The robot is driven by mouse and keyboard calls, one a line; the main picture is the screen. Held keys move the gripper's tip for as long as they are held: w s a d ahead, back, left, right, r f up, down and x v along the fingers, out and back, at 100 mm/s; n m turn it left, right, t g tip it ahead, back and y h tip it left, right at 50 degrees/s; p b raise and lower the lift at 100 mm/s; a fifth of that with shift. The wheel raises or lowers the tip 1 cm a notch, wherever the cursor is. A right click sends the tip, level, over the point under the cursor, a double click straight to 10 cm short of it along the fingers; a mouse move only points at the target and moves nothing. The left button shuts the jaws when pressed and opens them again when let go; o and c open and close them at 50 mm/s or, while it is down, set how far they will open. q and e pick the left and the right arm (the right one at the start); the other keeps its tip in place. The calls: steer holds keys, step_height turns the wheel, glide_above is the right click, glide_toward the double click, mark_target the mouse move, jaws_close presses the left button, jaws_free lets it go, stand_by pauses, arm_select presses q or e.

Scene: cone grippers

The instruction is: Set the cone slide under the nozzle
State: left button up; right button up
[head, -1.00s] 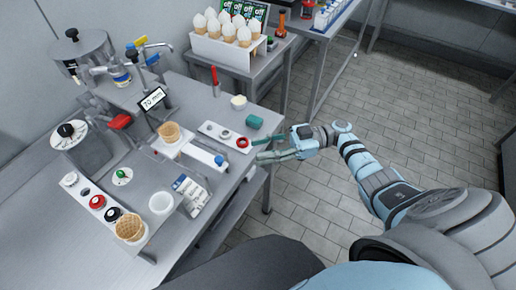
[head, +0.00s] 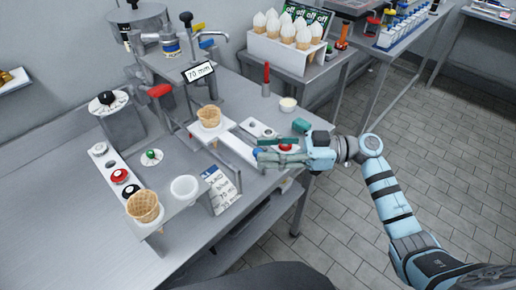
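The cone slide (head: 236,147) is a white strip on the bench, with a waffle cone (head: 209,116) standing upright at its far left end. Its blue knob (head: 256,152) is at the near right end, partly covered by my fingers. My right gripper (head: 263,150) reaches in from the right, its two fingers apart, with the tips beside the blue knob. I cannot tell whether they touch it. The dispensing machine (head: 160,68) stands behind, with a metal tap (head: 207,48) and a "70 mm" sign (head: 199,71). I cannot make out the nozzle outlet clearly. My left gripper is out of view.
A stand with buttons and another waffle cone (head: 143,205) is at the front left, beside a white cup (head: 185,189) and a printed card (head: 220,187). A red-ringed button (head: 286,147) and green block (head: 301,126) lie close to my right gripper. Filled cones (head: 287,33) stand behind.

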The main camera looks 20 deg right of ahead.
steer(key=shift+x, duration=1.4)
steer(key=shift+c, duration=0.3)
jaws_close()
